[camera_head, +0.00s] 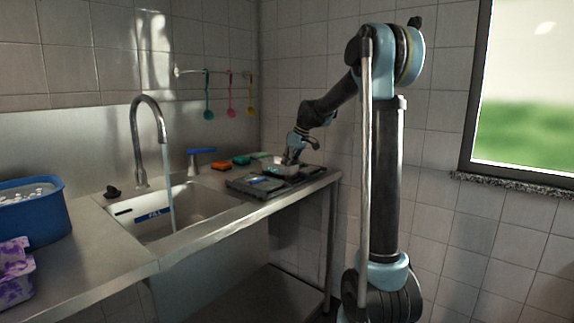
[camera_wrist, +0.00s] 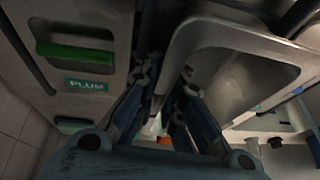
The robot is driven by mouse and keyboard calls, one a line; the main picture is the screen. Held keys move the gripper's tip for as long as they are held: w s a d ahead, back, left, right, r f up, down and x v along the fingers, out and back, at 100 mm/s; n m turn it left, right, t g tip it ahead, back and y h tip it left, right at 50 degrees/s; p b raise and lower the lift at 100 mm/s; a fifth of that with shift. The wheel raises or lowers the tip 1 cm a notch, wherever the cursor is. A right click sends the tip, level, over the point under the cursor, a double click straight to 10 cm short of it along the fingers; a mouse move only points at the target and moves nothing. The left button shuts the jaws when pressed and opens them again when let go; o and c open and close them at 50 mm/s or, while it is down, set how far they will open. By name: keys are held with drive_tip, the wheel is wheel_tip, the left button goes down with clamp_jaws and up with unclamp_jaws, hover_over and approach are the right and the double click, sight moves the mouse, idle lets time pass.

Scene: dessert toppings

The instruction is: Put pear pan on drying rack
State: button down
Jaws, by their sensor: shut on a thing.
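My gripper (camera_head: 290,160) is low over the dark drying rack (camera_head: 243,187) at the right end of the counter. In the wrist view my gripper (camera_wrist: 166,78) is shut on the near wall of a grey metal pan (camera_wrist: 208,30), whose hollow opens to the right. Its label is hidden, so I cannot read its fruit name. The pan shows small and light at my fingertips in the head view (camera_head: 286,171). I cannot tell whether it touches the rack. Another pan (camera_wrist: 108,22) with a green piece and a teal label lies close on the left in the wrist view.
The sink (camera_head: 185,208) with running water is left of the rack. Orange and green sponges (camera_head: 241,160) lie behind it, beside a blue-handled tool (camera_head: 202,151). A blue tub (camera_head: 30,215) stands at far left. The wall is close behind the rack.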

drive_tip(key=shift+f, duration=0.1)
drive_tip(key=c, duration=1.6)
unclamp_jaws()
drive_tip(key=v, duration=1.2)
drive_tip(key=s+d+f+m+h, duration=0.1)
drive_tip(key=s+d+f+m, duration=0.3)
drive_tip(key=s, duration=0.7)
drive_tip(key=s+d+f+m+h, duration=0.1)
drive_tip(key=s+d+f, duration=0.5)
drive_tip(key=s, duration=0.6)
drive_tip(key=s+d+f+m+h, duration=0.1)
drive_tip(key=s+d+f+m, duration=0.1)
drive_tip(key=s+f, duration=0.7)
drive_tip(key=s+d+f+m+h, duration=0.1)
drive_tip(key=s+d+f+m, duration=0.2)
drive_tip(key=s+f, duration=0.6)
drive_tip(key=shift+s+d+f, duration=0.25)
drive_tip(key=shift+s+d, duration=0.4)
drive_tip(key=shift+d, duration=0.2)
